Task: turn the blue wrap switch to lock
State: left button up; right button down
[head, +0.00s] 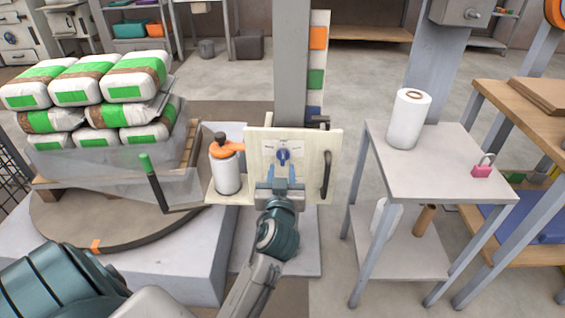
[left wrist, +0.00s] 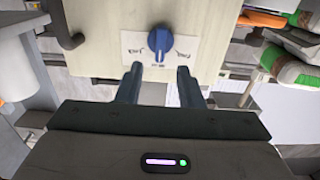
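The blue wrap switch (head: 283,156) is a knob on a white label on the cream panel (head: 256,143). In the left wrist view the knob (left wrist: 160,40) shows upside down, with the words "Lock" and "Free" on either side of it. Its handle lies roughly upright, between the two words. My left gripper (head: 281,172) is in front of the panel, just below the knob. Its two fingers (left wrist: 162,80) are apart with nothing between them, and the knob lies beyond their tips. My right gripper is not in view.
A black handle (head: 327,175) is on the panel's right side. Wrapped sacks (head: 84,95) are stacked on a pallet at left. A grey side table (head: 436,160) with a white roll (head: 408,119) stands at right.

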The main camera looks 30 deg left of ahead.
aim_at(283, 157)
pick_arm(q)
jog(key=x, duration=0.5)
grip_shut()
